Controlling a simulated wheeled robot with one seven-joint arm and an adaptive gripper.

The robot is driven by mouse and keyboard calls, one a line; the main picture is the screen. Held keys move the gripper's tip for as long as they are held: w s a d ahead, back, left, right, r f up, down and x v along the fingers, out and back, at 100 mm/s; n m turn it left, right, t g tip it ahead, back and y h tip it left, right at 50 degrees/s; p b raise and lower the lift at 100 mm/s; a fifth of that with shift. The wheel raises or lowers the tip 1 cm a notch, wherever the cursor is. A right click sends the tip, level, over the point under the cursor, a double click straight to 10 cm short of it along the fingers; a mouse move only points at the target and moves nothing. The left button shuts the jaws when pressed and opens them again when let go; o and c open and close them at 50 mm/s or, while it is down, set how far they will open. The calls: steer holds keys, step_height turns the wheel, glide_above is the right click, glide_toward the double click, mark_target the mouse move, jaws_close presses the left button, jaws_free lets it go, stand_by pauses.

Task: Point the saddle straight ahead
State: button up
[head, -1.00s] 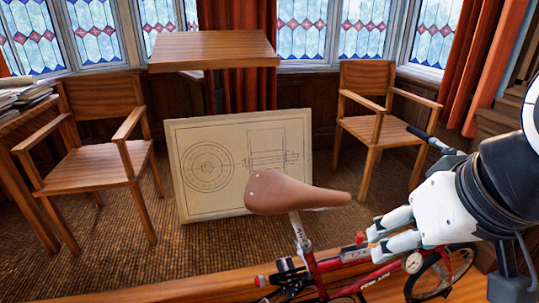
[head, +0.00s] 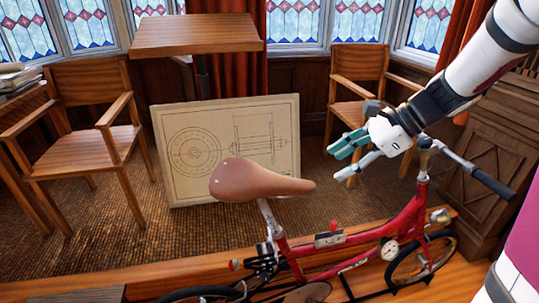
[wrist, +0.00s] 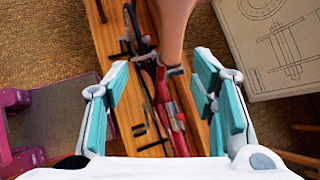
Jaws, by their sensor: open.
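The brown leather saddle (head: 255,181) sits on a silver seat post on a red bicycle (head: 345,243). In the head view its nose points right and slightly toward me, while the bicycle runs right and slightly away, so the saddle looks turned from the frame line. My gripper (head: 343,163) is open and empty, above the frame, just right of the saddle nose. In the wrist view the saddle (wrist: 174,28) shows at top centre, its narrow nose pointing down the picture. The open fingers (wrist: 160,80) stand to either side below the nose, apparently not touching it.
The handlebar (head: 470,167) is right of my gripper. A framed drawing board (head: 180,192) leans behind the saddle. Wooden chairs (head: 85,150) (head: 358,62) and a drafting table (head: 198,35) stand farther back. A dark cabinet (head: 485,150) is at right.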

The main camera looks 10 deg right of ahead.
mark_target(302, 183)
steer(key=shift+m, duration=0.6)
steer(key=x, duration=0.4)
steer(key=w+x, duration=0.1)
steer(key=x, duration=0.4)
steer(key=d+p+x, duration=0.1)
steer(key=x, duration=0.4)
steer(key=shift+w+d+f, duration=0.1)
steer(key=shift+w, duration=0.15)
steer(key=shift+y, duration=0.3)
jaws_close()
